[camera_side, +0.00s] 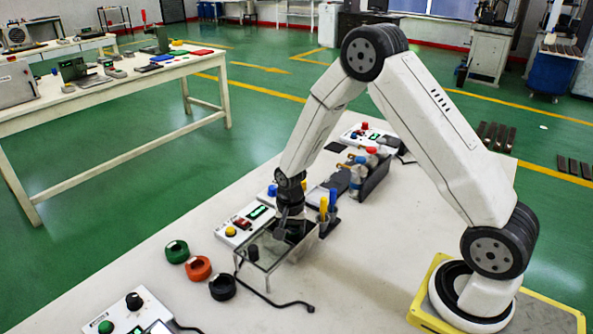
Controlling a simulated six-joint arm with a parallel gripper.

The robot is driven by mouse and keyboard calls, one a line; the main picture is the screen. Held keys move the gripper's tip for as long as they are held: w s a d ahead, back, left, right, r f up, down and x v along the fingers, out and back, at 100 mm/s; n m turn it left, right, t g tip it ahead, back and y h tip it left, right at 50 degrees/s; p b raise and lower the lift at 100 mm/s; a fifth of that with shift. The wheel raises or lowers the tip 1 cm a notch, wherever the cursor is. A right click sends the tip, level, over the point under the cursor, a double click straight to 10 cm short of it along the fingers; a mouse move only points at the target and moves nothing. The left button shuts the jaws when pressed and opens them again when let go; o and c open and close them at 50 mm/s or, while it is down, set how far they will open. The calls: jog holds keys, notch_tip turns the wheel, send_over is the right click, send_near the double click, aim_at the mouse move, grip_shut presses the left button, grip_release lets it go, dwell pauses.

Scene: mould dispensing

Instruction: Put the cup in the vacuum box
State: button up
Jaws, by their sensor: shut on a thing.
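The vacuum box (266,268) is a clear-walled box in the middle of the white table. My gripper (290,212) points down at its back right part, with the fingers at about the height of its rim. It is shut on the cup (295,229), which looks small and dark. The cup is partly hidden by the fingers and the clear wall. I cannot tell whether the cup touches the box floor.
A holder with blue and yellow tools (328,206) is close on the right. A black cable crosses the front.

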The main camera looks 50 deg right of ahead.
jog(key=shift+f, duration=0.15)
jog(key=o, duration=1.2)
jog(key=shift+r, duration=3.5)
jog(key=shift+r, duration=0.1)
jog(key=s+a+r+n+t, duration=0.1)
jog(key=s+r+n, duration=0.1)
jog(key=s+n, duration=0.2)
jog(key=s+a+r+n, duration=0.2)
jog(key=s+n, duration=0.2)
jog(key=s, duration=0.1)
jog(key=s+a+r+n+t, duration=0.1)
jog(key=s+a+r+n, duration=0.1)
jog(key=s+r+n, duration=0.1)
jog(key=shift+s+a+n+t, duration=0.3)
jog(key=shift+s+n, duration=0.2)
jog(key=shift+s, duration=0.2)
